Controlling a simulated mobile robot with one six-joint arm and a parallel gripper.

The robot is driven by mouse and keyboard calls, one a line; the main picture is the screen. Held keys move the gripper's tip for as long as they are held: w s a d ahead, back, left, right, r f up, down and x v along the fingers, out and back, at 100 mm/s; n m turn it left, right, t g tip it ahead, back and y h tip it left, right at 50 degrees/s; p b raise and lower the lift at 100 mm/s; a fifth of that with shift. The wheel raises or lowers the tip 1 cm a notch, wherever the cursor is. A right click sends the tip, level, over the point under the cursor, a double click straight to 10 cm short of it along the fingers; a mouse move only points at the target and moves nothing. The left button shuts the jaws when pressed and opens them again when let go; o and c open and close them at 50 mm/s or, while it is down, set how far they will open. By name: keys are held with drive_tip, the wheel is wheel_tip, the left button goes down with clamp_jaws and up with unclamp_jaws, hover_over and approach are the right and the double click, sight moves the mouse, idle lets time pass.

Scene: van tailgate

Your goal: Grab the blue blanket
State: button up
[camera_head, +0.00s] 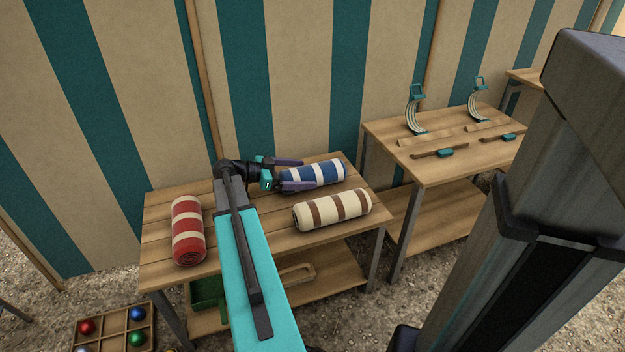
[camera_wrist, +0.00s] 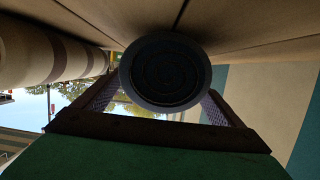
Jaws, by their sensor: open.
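The blue blanket (camera_head: 314,175) is a rolled cylinder with white stripes, lying on the wooden table at the back. My gripper (camera_head: 296,174) is open, with one purple finger on the far side of the roll and one on the near side, around its left end. In the wrist view the spiral end of the blue blanket (camera_wrist: 165,72) faces the camera, between the two fingers of my gripper (camera_wrist: 158,98). I cannot tell whether the fingers touch the roll.
A cream and brown rolled blanket (camera_head: 333,210) lies just in front of the blue one, close to the near finger. A red and white roll (camera_head: 187,232) lies at the table's left. A second table (camera_head: 440,165) stands to the right. A striped cloth wall (camera_head: 300,80) rises behind.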

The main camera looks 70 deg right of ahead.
drive_tip(key=shift+x, duration=0.85)
drive_tip(key=c, duration=1.4)
